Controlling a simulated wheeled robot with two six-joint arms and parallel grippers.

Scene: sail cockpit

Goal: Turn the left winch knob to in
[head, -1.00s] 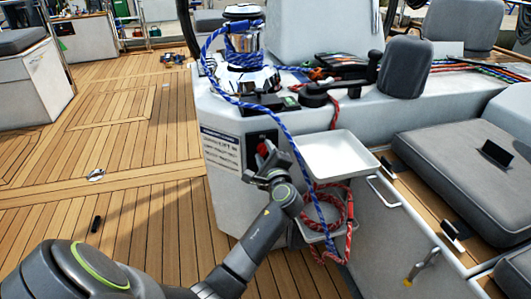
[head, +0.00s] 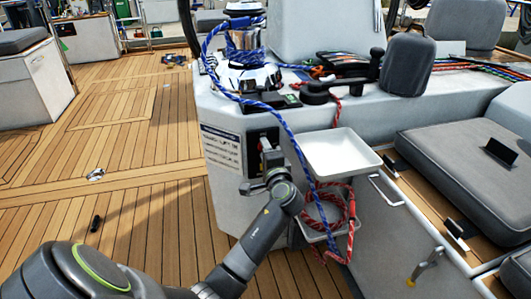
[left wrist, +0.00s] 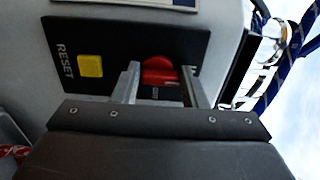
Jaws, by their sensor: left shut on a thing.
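The winch knob (left wrist: 158,71) is red and sits on a black panel (left wrist: 112,42) on the side of the white console. My left gripper (left wrist: 160,84) has its two fingers on either side of the red knob and is shut on it. In the head view my left gripper (head: 268,163) is at the panel (head: 254,138) and hides most of the knob. The knob's exact turn position is hard to read. My right gripper is not in view.
A yellow square button (left wrist: 90,66) marked RESET is beside the knob. A white tray (head: 352,168) projects just right of my gripper. Blue rope (head: 290,135) and coiled red rope (head: 335,205) hang close to my forearm. A winch (head: 246,60) stands above.

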